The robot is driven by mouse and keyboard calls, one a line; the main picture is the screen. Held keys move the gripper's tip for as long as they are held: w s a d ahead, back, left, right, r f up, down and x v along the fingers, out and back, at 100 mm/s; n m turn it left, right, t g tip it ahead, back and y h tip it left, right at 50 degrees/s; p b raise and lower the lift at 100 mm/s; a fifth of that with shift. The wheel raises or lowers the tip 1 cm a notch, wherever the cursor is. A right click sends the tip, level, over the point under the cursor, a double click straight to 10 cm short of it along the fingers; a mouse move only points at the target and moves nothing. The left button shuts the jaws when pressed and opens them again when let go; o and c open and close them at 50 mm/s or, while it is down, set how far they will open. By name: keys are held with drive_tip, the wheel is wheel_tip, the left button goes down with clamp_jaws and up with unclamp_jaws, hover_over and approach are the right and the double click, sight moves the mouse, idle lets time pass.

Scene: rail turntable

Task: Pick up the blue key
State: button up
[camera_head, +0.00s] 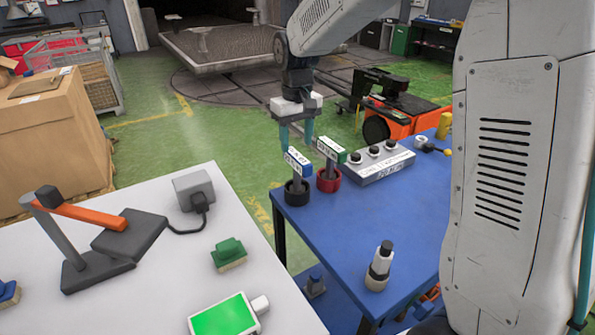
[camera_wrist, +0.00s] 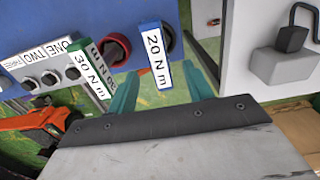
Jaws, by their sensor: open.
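The blue key (camera_head: 299,162) stands upright in a black round holder (camera_head: 297,193) at the near left corner of the blue table. It has a white label and a blue top. In the wrist view the blue key (camera_wrist: 157,52) reads "20 N m" and appears between the two teal fingers. My gripper (camera_head: 296,145) is open and empty, pointing down just above the key; it also shows in the wrist view (camera_wrist: 160,76). I cannot tell whether the fingers reach around the key's top.
A green key (camera_head: 332,150) labelled "30 N m" stands close to the right in a red holder (camera_head: 328,181). Behind it is a grey box with knobs (camera_head: 379,163). A white table (camera_head: 165,300) stands at the left. The blue table's (camera_head: 345,225) middle is clear.

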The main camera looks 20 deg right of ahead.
sight(297, 155)
wheel_tip(297, 155, down, 8)
drive_tip(key=shift+d+r, duration=0.1)
drive_tip(key=shift+r, duration=0.1)
drive_tip(key=shift+w, duration=0.1)
clamp_jaws()
